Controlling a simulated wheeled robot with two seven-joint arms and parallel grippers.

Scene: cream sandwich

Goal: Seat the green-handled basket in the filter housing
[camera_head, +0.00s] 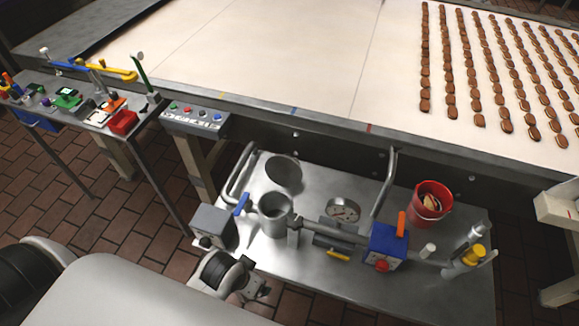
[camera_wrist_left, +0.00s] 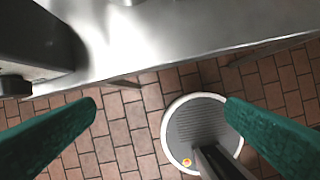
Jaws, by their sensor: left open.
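A grey metal cylinder with an open top (camera_head: 275,210), apparently the filter housing, stands upright on the steel cart, joined to a horizontal pipe. I cannot make out the green-handled basket for certain. A dark green upright handle with a pale top (camera_head: 141,73) stands at the right end of the side table; whether a basket hangs from it cannot be told. My left gripper (camera_head: 262,290) is low at the cart's front edge, below the cylinder. In the left wrist view the gripper (camera_wrist_left: 162,102) is open and empty, its green fingers wide apart. My right gripper is not in view.
The steel cart (camera_head: 330,275) also carries a gauge (camera_head: 343,209), a blue box with an orange lever (camera_head: 388,246) and a red bucket (camera_head: 429,203). A tool-covered side table (camera_head: 95,118) is at left. A conveyor (camera_head: 290,60) with cookies runs behind.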

